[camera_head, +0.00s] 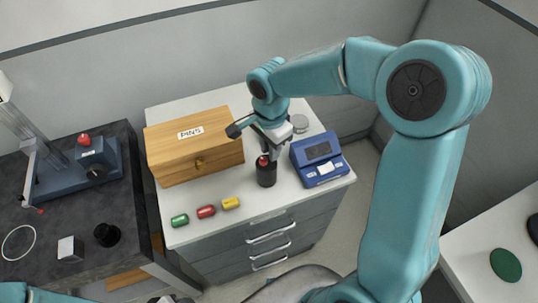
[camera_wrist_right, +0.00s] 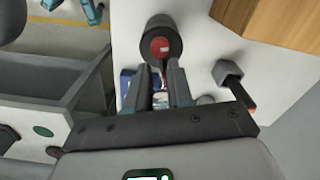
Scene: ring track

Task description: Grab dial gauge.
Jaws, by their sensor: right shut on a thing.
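My right gripper (camera_head: 269,153) reaches down over the white-topped cabinet and is shut on a small red-topped piece (camera_head: 262,161) at the mouth of a black cylinder (camera_head: 266,176). In the right wrist view the fingers (camera_wrist_right: 160,80) point at the cylinder (camera_wrist_right: 158,27) and its red round face (camera_wrist_right: 160,47). The fingers hide part of the held piece, and I cannot tell whether it is the dial gauge. A flat grey round thing (camera_head: 299,123) lies behind the gripper. Only part of my left arm (camera_head: 32,294) shows; its fingers are out of view.
A wooden PINS box (camera_head: 190,168) stands left of the cylinder, a blue device (camera_head: 318,160) close on its right. Green (camera_head: 180,220), red (camera_head: 206,211) and yellow (camera_head: 231,203) pieces lie near the front edge. A dark bench (camera_head: 60,225) with a stand instrument (camera_head: 75,170) is at left.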

